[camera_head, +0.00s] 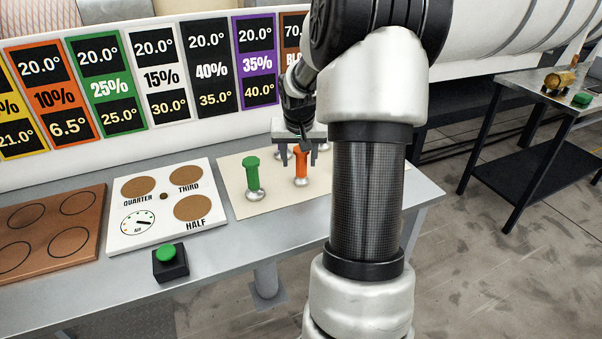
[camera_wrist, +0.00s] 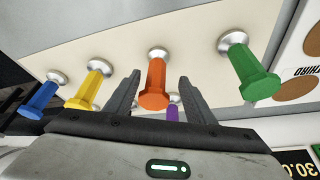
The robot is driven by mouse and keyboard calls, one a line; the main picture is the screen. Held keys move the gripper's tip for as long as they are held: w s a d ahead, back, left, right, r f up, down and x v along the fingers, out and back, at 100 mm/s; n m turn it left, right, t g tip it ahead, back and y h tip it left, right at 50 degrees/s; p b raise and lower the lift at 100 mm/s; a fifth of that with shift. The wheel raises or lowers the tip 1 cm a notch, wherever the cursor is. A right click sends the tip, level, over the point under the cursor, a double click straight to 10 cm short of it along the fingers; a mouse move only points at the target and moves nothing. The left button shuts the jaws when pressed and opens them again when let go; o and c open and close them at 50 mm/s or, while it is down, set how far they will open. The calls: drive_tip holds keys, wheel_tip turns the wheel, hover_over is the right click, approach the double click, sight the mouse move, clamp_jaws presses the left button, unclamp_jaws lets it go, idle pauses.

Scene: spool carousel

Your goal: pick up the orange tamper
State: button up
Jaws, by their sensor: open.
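The orange tamper (camera_head: 301,164) stands upright on a cream mat (camera_head: 230,178) on the grey bench. It has an orange handle and a round silver base. My gripper (camera_head: 298,158) is above it, pointing down, with its fingers near the handle top. In the wrist view the orange tamper (camera_wrist: 156,85) shows in the gap between the two fingers of my gripper (camera_wrist: 158,92). The fingers are apart on either side of the handle, with visible space at both sides. I cannot tell how far down the handle they reach.
A green tamper (camera_head: 252,174) stands left of the orange one. The wrist view also shows blue (camera_wrist: 42,95), yellow (camera_wrist: 88,87) and purple (camera_wrist: 172,110) tampers. A white board (camera_head: 150,215), a brown tray (camera_head: 85,240) and a green button (camera_head: 166,252) are further left. Number cards line the back.

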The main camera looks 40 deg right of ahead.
sight(301, 168)
drive_tip(key=x, duration=0.5)
drive_tip(key=shift+s+d+f+b, duration=0.15)
drive_tip(key=shift+s+b, duration=0.05)
drive_tip(key=shift+b, duration=0.2)
drive_tip(key=shift+c, duration=0.2)
drive_tip(key=c, duration=1)
